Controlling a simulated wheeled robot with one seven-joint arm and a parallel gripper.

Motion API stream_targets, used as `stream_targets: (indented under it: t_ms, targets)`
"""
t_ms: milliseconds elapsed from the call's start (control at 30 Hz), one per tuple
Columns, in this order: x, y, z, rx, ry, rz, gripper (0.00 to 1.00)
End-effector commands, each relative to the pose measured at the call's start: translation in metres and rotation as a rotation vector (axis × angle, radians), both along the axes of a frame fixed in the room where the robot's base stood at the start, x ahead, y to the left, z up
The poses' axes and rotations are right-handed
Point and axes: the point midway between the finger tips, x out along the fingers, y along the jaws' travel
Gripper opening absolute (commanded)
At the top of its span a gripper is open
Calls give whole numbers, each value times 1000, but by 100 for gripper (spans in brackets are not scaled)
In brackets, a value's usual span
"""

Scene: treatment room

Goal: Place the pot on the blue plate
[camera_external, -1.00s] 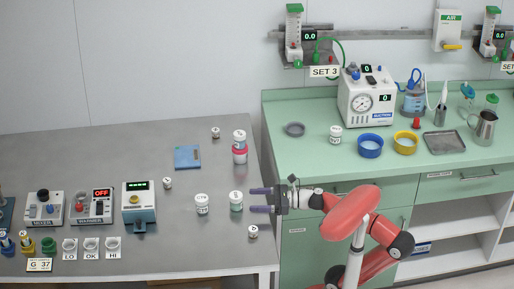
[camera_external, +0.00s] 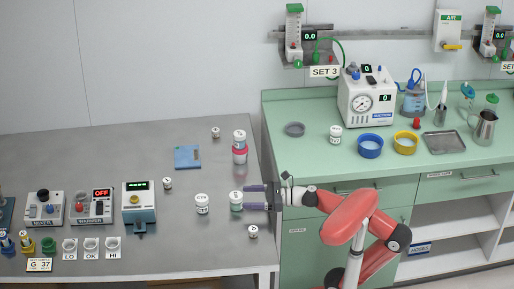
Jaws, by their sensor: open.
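The blue plate (camera_external: 187,157) is a flat square lying on the grey table, with nothing on it except a small mark at its upper right. A white pot with a pale green band (camera_external: 236,201) stands upright near the table's right edge. My gripper (camera_external: 245,198) is open and points left at this pot. Its two dark fingers end right beside the pot, and I cannot tell if they overlap its sides. Another white pot (camera_external: 202,204) stands just left of it. The task's wording does not single out one pot.
Small jars stand nearby (camera_external: 253,231), (camera_external: 168,184), (camera_external: 216,132). A stacked white and pink pot (camera_external: 240,148) stands right of the plate. Devices (camera_external: 139,205) line the left. The green counter (camera_external: 300,155) adjoins on the right. The table between pots and plate is mostly clear.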

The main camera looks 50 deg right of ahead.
Motion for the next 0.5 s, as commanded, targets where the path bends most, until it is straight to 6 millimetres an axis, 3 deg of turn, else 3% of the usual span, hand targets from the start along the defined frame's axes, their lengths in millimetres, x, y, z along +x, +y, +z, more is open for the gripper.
stream_targets:
  t_ms: [300, 500]
  targets:
    - [36, 27, 0, 0, 0, 0, 67]
    - [41, 31, 1, 1, -1, -1, 67]
